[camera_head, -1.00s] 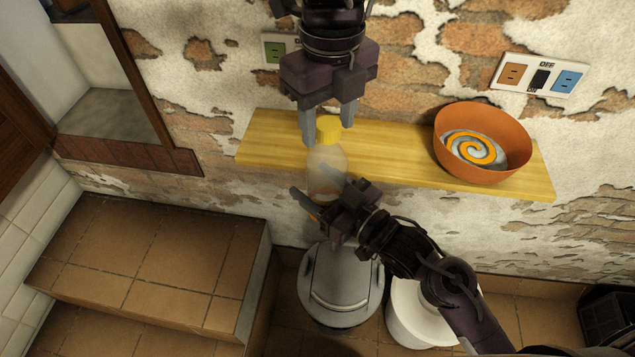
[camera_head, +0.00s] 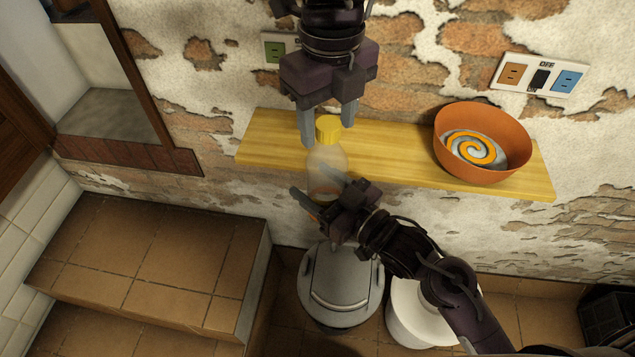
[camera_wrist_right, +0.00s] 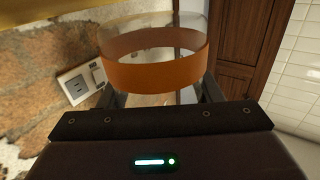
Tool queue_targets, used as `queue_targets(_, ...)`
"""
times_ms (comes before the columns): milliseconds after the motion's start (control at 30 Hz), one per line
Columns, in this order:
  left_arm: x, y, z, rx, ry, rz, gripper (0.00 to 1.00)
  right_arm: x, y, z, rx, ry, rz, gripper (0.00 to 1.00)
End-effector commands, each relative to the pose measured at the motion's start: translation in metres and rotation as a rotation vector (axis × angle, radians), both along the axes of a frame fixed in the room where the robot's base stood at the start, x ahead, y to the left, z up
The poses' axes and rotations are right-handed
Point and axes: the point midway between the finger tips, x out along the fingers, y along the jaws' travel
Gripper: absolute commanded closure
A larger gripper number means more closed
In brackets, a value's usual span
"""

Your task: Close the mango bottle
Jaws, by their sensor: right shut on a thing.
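The mango bottle (camera_head: 326,170) is clear with an orange band low down. It stands upright in front of the wooden shelf in the head view. A yellow cap (camera_head: 328,130) sits at its top; I cannot tell whether it is tightened. My right gripper (camera_head: 318,198) is shut on the lower part of the bottle. The bottle (camera_wrist_right: 155,72) also shows between its fingers in the right wrist view, with the orange band near. My left gripper (camera_head: 327,124) points down from above, its fingers open on either side of the cap, with visible gaps.
The wooden shelf (camera_head: 395,165) runs along the brick wall behind the bottle. An orange bowl (camera_head: 483,142) with a swirl inside stands at its right. Below are a grey lidded bin (camera_head: 342,288), a white round container (camera_head: 412,315) and tiled steps (camera_head: 150,260).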

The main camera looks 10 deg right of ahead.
Motion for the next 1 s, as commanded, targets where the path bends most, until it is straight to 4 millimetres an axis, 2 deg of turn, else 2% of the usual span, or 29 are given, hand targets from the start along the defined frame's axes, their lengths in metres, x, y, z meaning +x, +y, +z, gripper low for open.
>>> queue_targets(367,0.0,0.0,0.005,0.0,-0.002,0.001,0.44,0.0,0.0,0.0,0.001,-0.001,0.0,1.0)
queue_targets(467,0.001,-0.001,0.018,0.0,-0.004,0.001,0.44,0.0,0.0,0.0,0.001,-0.001,0.0,1.0)
queue_targets(800,0.001,-0.001,0.089,0.001,-0.006,0.002,0.44,0.0,0.0,0.0,0.001,-0.001,0.0,1.0)
queue_targets(1000,0.0,0.0,0.114,0.002,-0.001,0.002,0.44,0.0,0.0,0.0,0.001,-0.001,0.0,1.0)
